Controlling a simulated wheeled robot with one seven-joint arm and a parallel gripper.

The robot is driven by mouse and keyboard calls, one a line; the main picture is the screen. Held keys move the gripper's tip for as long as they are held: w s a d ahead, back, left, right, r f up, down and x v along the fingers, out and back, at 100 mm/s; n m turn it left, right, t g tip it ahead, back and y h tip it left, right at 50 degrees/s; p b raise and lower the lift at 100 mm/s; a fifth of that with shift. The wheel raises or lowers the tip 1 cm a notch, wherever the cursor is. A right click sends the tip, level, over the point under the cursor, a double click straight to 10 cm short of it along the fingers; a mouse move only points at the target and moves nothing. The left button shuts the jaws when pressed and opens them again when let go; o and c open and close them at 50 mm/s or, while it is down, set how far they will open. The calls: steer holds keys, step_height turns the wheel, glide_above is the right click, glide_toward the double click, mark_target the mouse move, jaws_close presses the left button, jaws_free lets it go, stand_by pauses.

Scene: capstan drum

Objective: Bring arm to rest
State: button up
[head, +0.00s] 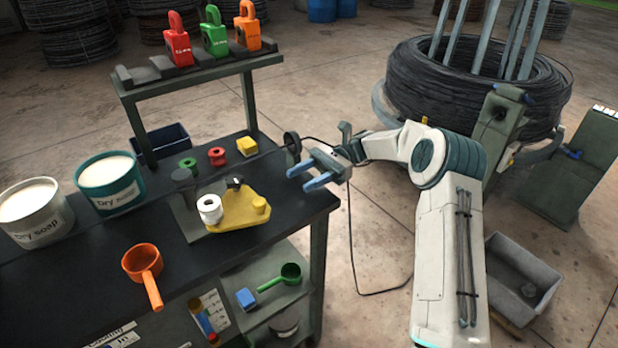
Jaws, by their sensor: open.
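My arm reaches up from the bottom right of the head view and bends left at its teal joint. My gripper (318,172) has blue-tipped fingers that are spread apart, with nothing seen between them. It is in the air near the right edge of the dark workbench (95,262). A small black wheel or disc (292,142) on a thin rod shows just left of and behind the gripper. Whether the gripper touches it cannot be told.
The bench holds a yellow fixture (240,210), an orange scoop (143,264) and two soap tubs (110,181). Red, green and orange padlocks stand on a raised shelf (205,72). A large wire coil (440,88) stands behind my arm. A grey bin (515,278) lies right of it.

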steer(key=shift+w+d, duration=0.3)
steer(key=shift+d, duration=0.05)
stand_by(0.3)
steer(key=s+d+r+n+t+h, duration=0.3)
steer(key=s+t+h, duration=0.35)
steer(key=s, duration=0.45)
steer(key=s+d+n+t+h, duration=0.6)
steer(key=s+d+t+h, duration=0.1)
steer(key=s+d, duration=0.8)
steer(key=shift+s+r+n+t, duration=0.3)
steer(key=shift+s+t, duration=0.15)
steer(key=shift+t, duration=0.3)
steer(key=shift+c, duration=1.2)
steer(key=shift+a, duration=0.15)
